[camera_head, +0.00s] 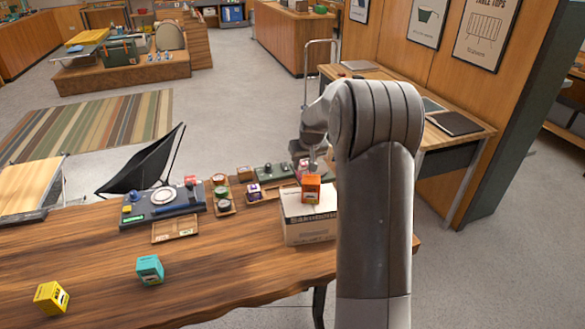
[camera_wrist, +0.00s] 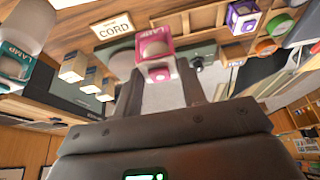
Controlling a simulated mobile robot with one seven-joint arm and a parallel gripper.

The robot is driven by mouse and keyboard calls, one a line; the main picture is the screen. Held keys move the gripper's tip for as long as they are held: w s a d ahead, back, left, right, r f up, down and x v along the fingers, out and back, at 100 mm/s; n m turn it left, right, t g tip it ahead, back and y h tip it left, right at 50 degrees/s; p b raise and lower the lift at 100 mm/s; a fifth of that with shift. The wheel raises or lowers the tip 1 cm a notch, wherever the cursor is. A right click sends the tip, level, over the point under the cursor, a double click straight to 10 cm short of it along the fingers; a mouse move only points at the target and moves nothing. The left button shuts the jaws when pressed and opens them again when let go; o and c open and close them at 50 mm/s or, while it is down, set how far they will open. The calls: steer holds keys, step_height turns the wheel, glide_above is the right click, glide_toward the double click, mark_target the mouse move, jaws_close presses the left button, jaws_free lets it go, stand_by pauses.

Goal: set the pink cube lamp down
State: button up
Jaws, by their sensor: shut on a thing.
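The pink cube lamp (camera_wrist: 153,50) is between the two fingers of my gripper (camera_wrist: 163,92) in the wrist view, and the gripper is shut on it. In the head view my gripper (camera_head: 314,160) is beyond the orange cube lamp, at the far edge of the wooden table. Only a little of the pink lamp (camera_head: 301,168) shows there, partly hidden by the orange lamp and my gripper. I cannot tell whether the pink lamp touches a surface below it.
An orange cube lamp (camera_head: 311,190) stands on a white box (camera_head: 309,225) close in front of my gripper. A purple lamp (camera_head: 254,191) and small trays are to the left. A teal cube (camera_head: 150,270) and yellow cube (camera_head: 51,297) stand at the front left, with bare wood around them.

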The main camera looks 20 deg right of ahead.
steer(key=s+d+r+m+h, duration=0.1)
steer(key=d+m+h, duration=0.1)
steer(key=d+m, duration=0.3)
steer(key=shift+n, duration=0.3)
steer(key=shift+w+a+f, duration=1.2)
steer(key=shift+w+f, duration=0.05)
steer(key=shift+f, duration=0.5)
steer(key=shift+w+a+f, duration=1.15)
steer(key=shift+w+f, duration=0.1)
steer(key=shift+f, duration=0.45)
steer(key=shift+w+a+f, duration=1.2)
steer(key=shift+w+f, duration=0.05)
steer(key=shift+f, duration=0.5)
steer(key=shift+f, duration=0.15)
steer(key=o, duration=1)
